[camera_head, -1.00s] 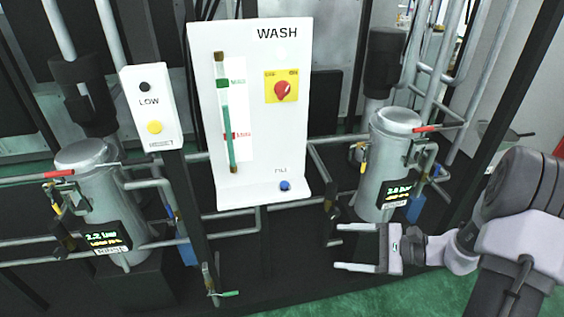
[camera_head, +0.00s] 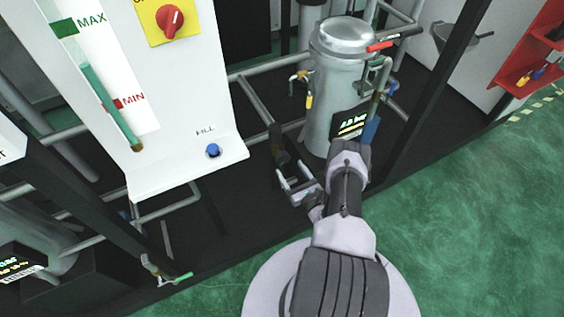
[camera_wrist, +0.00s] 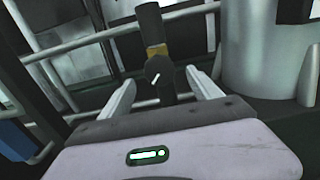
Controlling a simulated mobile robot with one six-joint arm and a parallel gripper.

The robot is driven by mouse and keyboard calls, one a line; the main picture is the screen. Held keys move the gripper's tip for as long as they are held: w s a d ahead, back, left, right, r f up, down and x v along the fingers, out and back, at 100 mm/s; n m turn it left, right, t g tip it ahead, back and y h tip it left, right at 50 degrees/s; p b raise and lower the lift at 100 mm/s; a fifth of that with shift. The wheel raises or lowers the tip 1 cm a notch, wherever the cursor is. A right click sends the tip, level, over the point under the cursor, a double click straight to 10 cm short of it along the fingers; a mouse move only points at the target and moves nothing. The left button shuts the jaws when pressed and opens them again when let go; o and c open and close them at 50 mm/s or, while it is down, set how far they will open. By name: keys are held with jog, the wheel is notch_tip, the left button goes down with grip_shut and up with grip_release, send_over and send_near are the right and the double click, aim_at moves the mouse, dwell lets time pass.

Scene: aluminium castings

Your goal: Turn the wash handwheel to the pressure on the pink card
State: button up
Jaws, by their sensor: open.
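A dark round handwheel (camera_wrist: 158,71) with a white pointer mark sits on a dark vertical pipe in the wrist view. It appears between the two fingers of my gripper (camera_wrist: 163,82), near their tips; I cannot tell whether they touch it. In the head view my open gripper (camera_head: 290,176) is just below a dark valve (camera_head: 279,147) on the pipe left of the right-hand metal vessel (camera_head: 335,90). That vessel carries a small lit display (camera_head: 350,125), its figures blurred. No pink card is in view.
The white wash panel (camera_head: 190,90) with its red switch (camera_head: 170,20) and blue FILL button (camera_head: 213,150) stands left of my gripper. Pipes and a dark frame post (camera_head: 425,100) surround the vessel. Green floor (camera_head: 480,220) is clear at the right.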

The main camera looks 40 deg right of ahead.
aim_at(284, 161)
jog(key=b+x, duration=0.1)
jog(key=x, duration=0.4)
jog(key=shift+w+f+b, duration=0.15)
jog(key=shift+w+b, duration=0.1)
jog(key=shift+b, duration=0.1)
jog(key=shift+w+d, duration=0.1)
jog(key=shift+w, duration=0.45)
jog(key=shift+c, duration=0.4)
jog(key=c, duration=1.3)
